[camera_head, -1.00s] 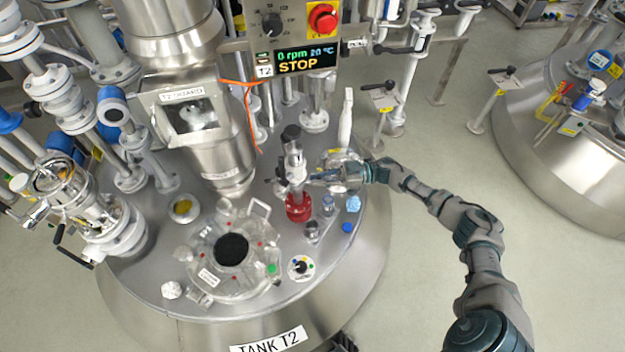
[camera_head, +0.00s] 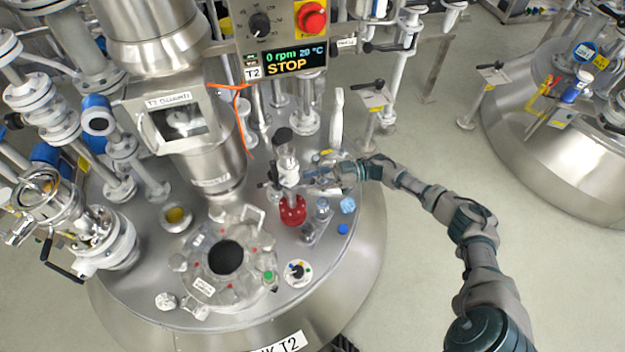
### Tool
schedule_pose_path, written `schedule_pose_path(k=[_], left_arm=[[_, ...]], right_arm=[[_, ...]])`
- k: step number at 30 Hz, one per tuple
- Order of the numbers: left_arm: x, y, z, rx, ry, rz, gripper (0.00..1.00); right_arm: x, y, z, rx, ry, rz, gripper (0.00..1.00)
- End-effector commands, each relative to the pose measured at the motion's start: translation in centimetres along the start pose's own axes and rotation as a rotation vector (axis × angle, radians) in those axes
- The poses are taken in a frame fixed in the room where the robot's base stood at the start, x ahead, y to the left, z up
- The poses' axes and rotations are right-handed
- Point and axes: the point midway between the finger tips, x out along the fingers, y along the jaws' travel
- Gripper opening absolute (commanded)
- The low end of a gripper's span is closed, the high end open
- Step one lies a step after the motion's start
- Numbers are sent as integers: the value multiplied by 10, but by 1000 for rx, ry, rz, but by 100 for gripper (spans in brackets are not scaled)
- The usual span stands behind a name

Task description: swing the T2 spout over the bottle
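On the tank T2 lid stands a sampling post with a black top, a pale metal body (camera_head: 287,166) and a red base (camera_head: 292,210). I take its side part to be the T2 spout; its exact outline is hard to make out. My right gripper (camera_head: 308,180) is at the right side of the post, at the height of its middle. Whether its fingers touch the post or are closed is too small to tell. A small clear bottle with a blue cap (camera_head: 322,208) stands right of the red base. A small clear vessel (camera_head: 308,231) is just in front. My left gripper is out of view.
A round manway with a dark opening (camera_head: 226,258) lies front left on the lid. A control box reading STOP (camera_head: 284,62) is behind. A white upright handle (camera_head: 337,118) rises behind my gripper. Pipes and valves crowd the left.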

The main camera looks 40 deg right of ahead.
Motion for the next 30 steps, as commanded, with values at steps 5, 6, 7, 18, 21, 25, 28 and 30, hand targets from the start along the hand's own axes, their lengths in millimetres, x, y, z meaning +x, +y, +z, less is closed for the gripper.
schedule_pose_path(k=[5, 6, 7, 18, 21, 25, 28, 30], left_arm=[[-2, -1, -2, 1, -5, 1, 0], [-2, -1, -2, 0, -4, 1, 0], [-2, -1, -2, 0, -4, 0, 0], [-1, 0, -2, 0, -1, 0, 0], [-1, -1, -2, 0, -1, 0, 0], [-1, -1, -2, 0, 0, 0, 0], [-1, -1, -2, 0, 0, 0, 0], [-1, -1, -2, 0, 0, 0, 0]], right_arm=[[-5, 0, 0, 0, -1, 0, 41], [-9, 0, 0, 0, -2, 0, 41], [-13, 0, 1, 1, -2, 0, 41], [-92, 2, 2, 3, -1, 2, 41], [-107, 2, 2, 1, -2, 2, 41], [-118, 2, 2, 1, -1, 1, 41], [-120, 2, 2, 1, 0, -1, 41], [-121, 2, 2, 1, 0, -1, 41]])
